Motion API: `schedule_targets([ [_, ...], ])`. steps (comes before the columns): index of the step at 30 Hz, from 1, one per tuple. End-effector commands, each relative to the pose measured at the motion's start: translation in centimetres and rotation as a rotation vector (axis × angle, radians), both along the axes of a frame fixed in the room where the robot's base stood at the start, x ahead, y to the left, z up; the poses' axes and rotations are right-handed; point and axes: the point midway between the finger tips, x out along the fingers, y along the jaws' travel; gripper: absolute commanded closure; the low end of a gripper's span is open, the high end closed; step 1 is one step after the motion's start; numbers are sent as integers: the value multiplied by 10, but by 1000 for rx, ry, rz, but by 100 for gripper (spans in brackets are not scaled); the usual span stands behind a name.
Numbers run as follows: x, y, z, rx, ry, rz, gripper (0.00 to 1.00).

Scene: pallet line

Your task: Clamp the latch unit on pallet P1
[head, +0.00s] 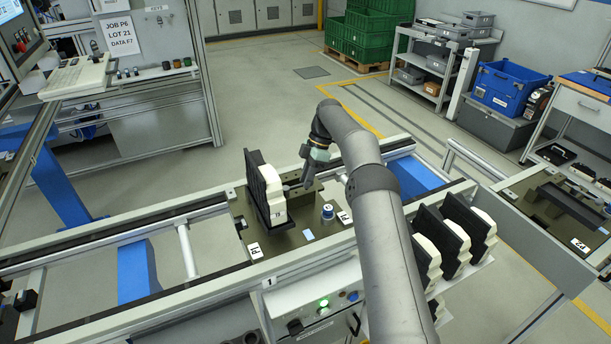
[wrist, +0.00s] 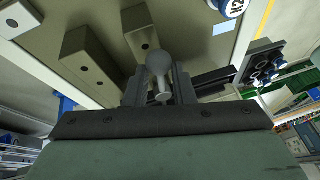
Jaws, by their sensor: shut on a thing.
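The latch unit (head: 267,195), a black plate with a cream-white body, stands upright on the olive pallet P1 (head: 282,242) in the head view. My gripper (head: 303,181) is low over the pallet, just right of and behind the unit. In the wrist view my gripper (wrist: 160,90) is shut on a grey ball-ended lever (wrist: 158,62). Olive blocks (wrist: 90,58) stand on the pallet near the lever. I cannot tell whether the lever's clamp presses on the unit; the contact is hidden.
A blue-and-white knob (head: 327,212) stands on the pallet to the right of the unit. Several similar black-and-white units (head: 455,238) stand in a row at the right. Another pallet (head: 575,207) lies at the far right. The rail left of the unit is clear.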

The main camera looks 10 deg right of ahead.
Motion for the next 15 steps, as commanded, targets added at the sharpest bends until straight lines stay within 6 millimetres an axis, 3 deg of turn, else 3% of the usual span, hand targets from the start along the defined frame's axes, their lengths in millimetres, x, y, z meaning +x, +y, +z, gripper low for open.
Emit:
schedule_targets([
  [8, 0, 0, 0, 0, 0, -1, 100],
  [9, 0, 0, 0, 0, 0, -1, 66],
  [10, 0, 0, 0, 0, 0, -1, 58],
  [15, 0, 0, 0, 0, 0, -1, 56],
])
